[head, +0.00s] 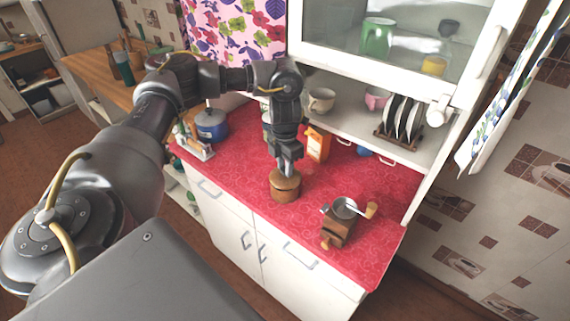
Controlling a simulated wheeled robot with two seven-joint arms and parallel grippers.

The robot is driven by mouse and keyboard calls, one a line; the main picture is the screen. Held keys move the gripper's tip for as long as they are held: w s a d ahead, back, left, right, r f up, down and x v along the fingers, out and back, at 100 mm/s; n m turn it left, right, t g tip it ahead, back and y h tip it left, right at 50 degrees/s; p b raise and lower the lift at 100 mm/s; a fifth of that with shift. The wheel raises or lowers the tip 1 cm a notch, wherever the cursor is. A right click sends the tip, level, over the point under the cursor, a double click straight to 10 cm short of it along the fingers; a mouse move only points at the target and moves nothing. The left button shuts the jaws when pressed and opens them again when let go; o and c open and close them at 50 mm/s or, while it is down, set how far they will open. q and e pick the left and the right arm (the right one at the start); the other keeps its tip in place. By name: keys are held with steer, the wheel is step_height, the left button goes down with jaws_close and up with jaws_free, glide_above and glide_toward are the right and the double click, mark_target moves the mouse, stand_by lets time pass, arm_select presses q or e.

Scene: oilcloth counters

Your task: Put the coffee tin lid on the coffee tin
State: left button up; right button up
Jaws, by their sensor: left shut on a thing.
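The coffee tin (286,193) is a short, round brown container on the red counter, near its front edge. The coffee tin lid (278,177) is a brown disc at the top of the tin, right under my fingers. My left gripper (287,169) points straight down over the tin and is shut on the lid. The fingers hide part of the lid's top. I cannot tell whether the lid rests fully on the rim or sits slightly above it. My right gripper is not in view.
A coffee grinder (338,228) stands right of the tin near the front edge. An orange box (318,144) stands behind it. A blue pot (211,125) is at the left. A plate rack (399,133) and cups fill the cabinet shelf. The red counter (362,184) is clear at the right.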

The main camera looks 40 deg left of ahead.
arm_select(q)
steer(key=shift+f, duration=0.35)
stand_by(0.3)
steer(key=o, duration=1)
steer(key=shift+o, duration=0.2)
step_height(320, 180, up, 5)
steer(key=p, duration=0.5)
steer(key=shift+f, duration=0.15)
steer(key=shift+r+p, duration=0.6)
steer(key=shift+r, duration=0.15)
steer(key=shift+f, duration=0.1)
